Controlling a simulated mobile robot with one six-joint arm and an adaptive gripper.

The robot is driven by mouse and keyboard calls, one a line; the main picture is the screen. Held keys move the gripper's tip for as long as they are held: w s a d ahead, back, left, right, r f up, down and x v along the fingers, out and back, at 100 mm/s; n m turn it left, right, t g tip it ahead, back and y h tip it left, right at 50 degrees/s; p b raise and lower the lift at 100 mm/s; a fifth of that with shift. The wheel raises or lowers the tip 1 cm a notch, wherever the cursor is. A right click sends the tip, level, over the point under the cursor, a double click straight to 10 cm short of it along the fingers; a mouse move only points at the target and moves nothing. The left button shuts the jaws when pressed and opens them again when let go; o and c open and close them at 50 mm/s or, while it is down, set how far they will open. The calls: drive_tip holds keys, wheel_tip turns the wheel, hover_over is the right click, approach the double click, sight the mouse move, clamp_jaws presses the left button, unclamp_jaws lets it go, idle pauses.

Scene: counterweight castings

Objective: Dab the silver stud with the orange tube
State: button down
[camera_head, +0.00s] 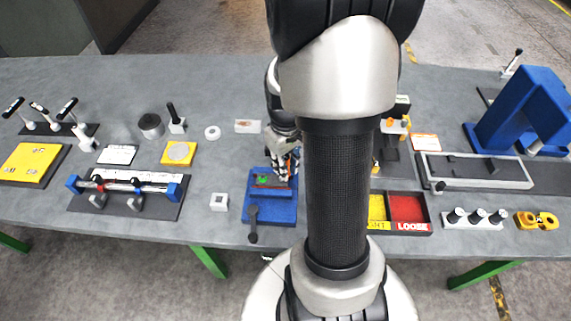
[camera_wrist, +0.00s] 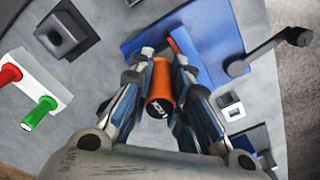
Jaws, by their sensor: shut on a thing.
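My gripper (camera_wrist: 166,103) is shut on the orange tube (camera_wrist: 158,107), which sits between its fingers with its dark-marked end toward the wrist camera. In the head view my gripper (camera_head: 285,168) is over the far part of a blue fixture (camera_head: 285,214), partly behind my arm. The fixture also shows behind the fingers in the wrist view (camera_wrist: 215,25), with a black-handled lever at one end. I cannot make out the silver stud in either view. The fingers and tube hide part of the fixture.
In the wrist view a white holder (camera_wrist: 48,88) carries a red and a green tube. A small white block (camera_head: 219,202) stands left of the fixture. A yellow and red tray (camera_head: 431,214) lies to the right, partly behind my arm.

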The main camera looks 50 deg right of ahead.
drive_tip(key=shift+s+a+f, duration=0.1)
drive_tip(key=shift+f, duration=0.35)
idle(1.3)
drive_tip(key=shift+r, duration=0.15)
drive_tip(key=shift+r+p, duration=2.3)
drive_tip(key=shift+r, duration=0.65)
